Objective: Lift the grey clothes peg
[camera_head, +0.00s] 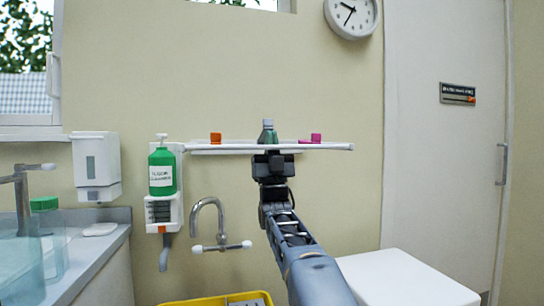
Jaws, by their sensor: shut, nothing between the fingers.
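My gripper (274,161) is at the end of my raised arm, in front of the wall shelf (345,147). I see it from behind; it is shut and empty. I cannot make out a grey clothes peg in this view. My gripper and wrist cover part of the shelf's middle.
A green pump bottle (161,169) stands in a wall holder at left, near a white dispenser (97,165). A tap (208,222) sits below the shelf. A yellow crate (190,302) and a white surface (405,278) are low down.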

